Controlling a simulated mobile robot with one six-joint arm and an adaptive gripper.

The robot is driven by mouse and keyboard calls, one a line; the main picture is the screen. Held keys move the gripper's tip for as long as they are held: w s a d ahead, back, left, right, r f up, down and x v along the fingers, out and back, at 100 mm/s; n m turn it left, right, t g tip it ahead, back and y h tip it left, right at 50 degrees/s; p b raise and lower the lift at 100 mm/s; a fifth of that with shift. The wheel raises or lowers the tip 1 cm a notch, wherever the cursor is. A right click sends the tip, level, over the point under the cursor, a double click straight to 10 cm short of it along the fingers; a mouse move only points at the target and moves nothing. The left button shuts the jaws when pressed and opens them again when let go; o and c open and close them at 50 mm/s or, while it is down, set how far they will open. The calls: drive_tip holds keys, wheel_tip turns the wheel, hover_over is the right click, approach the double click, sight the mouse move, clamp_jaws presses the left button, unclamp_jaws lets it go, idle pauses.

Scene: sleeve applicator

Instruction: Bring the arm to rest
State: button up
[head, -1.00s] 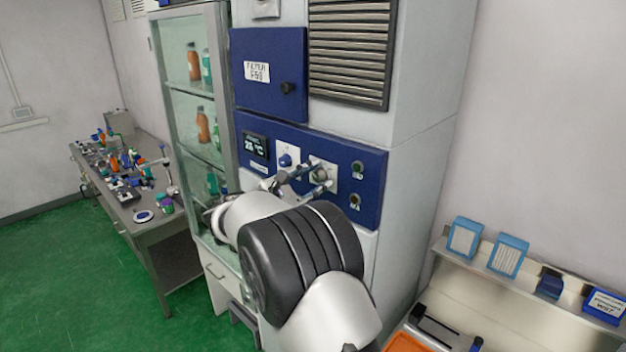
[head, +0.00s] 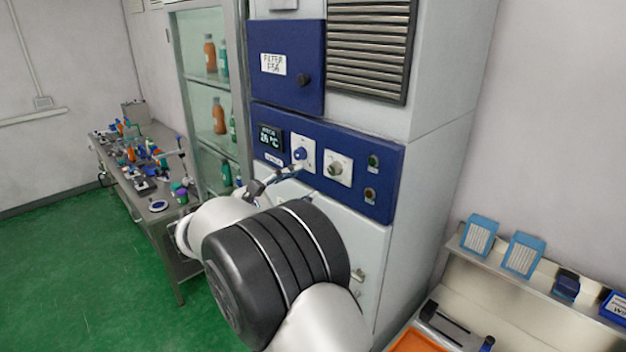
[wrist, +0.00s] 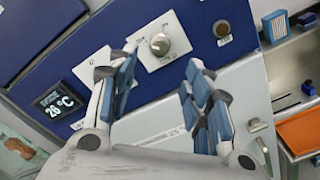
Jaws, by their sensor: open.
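My gripper (head: 276,184) is in front of the lower part of the blue control panel (head: 383,163), with my arm reaching up from the bottom of the head view. In the wrist view my gripper (wrist: 160,88) has its two blue-padded fingers spread apart with nothing between them. A silver knob on a white plate (wrist: 160,44) lies beyond the fingertips, apart from them. The same knob (head: 337,169) shows in the head view, right of a blue knob (head: 300,154). The display (head: 270,138) reads about 26 °C.
A glass cabinet (head: 207,90) with bottles stands left of the machine. A cluttered grey bench (head: 163,215) is further left. At right, a shelf (head: 500,270) holds blue boxes above an orange tray (head: 415,342). Green floor at left is clear.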

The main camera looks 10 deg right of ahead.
drive_tip(key=shift+v, duration=0.95)
drive_tip(key=s+d+f+m+g+y+b, duration=0.35)
drive_tip(key=s+d+f+b, duration=0.25)
drive_tip(key=s+d, duration=0.3)
drive_tip(key=s+d+f+m+g+y+b, duration=0.2)
drive_tip(key=s+d+f+m+g+b, duration=0.35)
drive_tip(key=s, duration=0.55)
drive_tip(key=s+a+f+m+t+y+b, duration=0.1)
drive_tip(key=s+f+m+y+b, duration=0.1)
drive_tip(key=s+f, duration=0.4)
drive_tip(key=s+a+f+m+t+y+b, duration=0.1)
drive_tip(key=s+a+f+m+y+b, duration=0.1)
drive_tip(key=s+f+m+y+b, duration=0.1)
drive_tip(key=s+a+f+m+t+y+b, duration=0.1)
drive_tip(key=s+f+m+y+b, duration=0.1)
drive_tip(key=s+f+y+b, duration=0.2)
drive_tip(key=s+f+b, duration=0.2)
drive_tip(key=s+f, duration=0.2)
drive_tip(key=s, duration=0.2)
drive_tip(key=shift+s+a+f, duration=0.4)
drive_tip(key=shift+o, duration=0.3)
